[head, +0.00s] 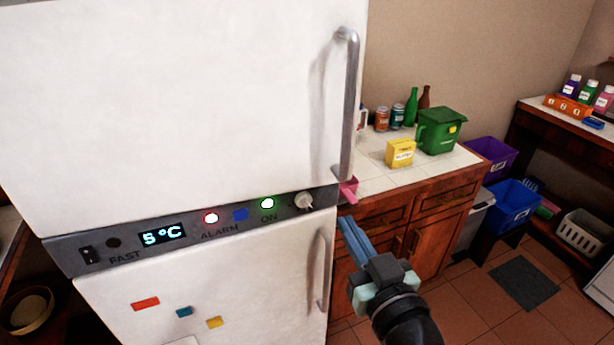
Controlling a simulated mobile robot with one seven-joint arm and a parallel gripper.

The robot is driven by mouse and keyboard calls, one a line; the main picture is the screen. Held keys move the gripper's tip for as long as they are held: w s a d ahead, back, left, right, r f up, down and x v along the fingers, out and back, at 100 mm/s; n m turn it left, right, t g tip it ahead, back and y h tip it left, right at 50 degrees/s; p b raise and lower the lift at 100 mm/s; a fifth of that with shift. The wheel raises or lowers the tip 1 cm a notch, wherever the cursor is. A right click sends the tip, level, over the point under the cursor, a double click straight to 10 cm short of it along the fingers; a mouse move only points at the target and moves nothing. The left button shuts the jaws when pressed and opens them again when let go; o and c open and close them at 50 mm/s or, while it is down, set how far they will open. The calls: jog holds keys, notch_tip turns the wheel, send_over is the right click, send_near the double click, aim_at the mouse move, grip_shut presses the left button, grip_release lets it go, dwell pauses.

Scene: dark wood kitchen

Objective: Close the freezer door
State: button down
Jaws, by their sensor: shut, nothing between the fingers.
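A white fridge-freezer fills the left of the head view. Its upper door (180,110) has a long grey vertical handle (348,105) on the right. Its lower door (240,290) has a shorter handle (322,270) on the right and small coloured magnets. Both doors look flush with the control panel between them; no gap or inside shows. No label tells which door is the freezer. My gripper (346,222) is shut and empty, just right of the lower door's edge, its blue fingers pointing up and left. I cannot tell whether it touches the door.
The control panel (188,236) reads 5 °C. To the right, a counter (370,180) holds a green bin (441,130), a yellow box (400,152), cans and bottles. Purple (492,153) and blue (513,203) crates stand beyond. The tiled floor (470,295) is open around a dark mat (525,283).

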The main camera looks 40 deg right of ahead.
aim_at(314, 169)
jog(key=p+x, duration=0.4)
jog(key=x, duration=0.9)
jog(key=shift+w+d+r+p, duration=0.1)
jog(key=shift+w+r+p, duration=0.1)
jog(key=shift+p, duration=0.1)
jog(key=shift+w+f, duration=0.1)
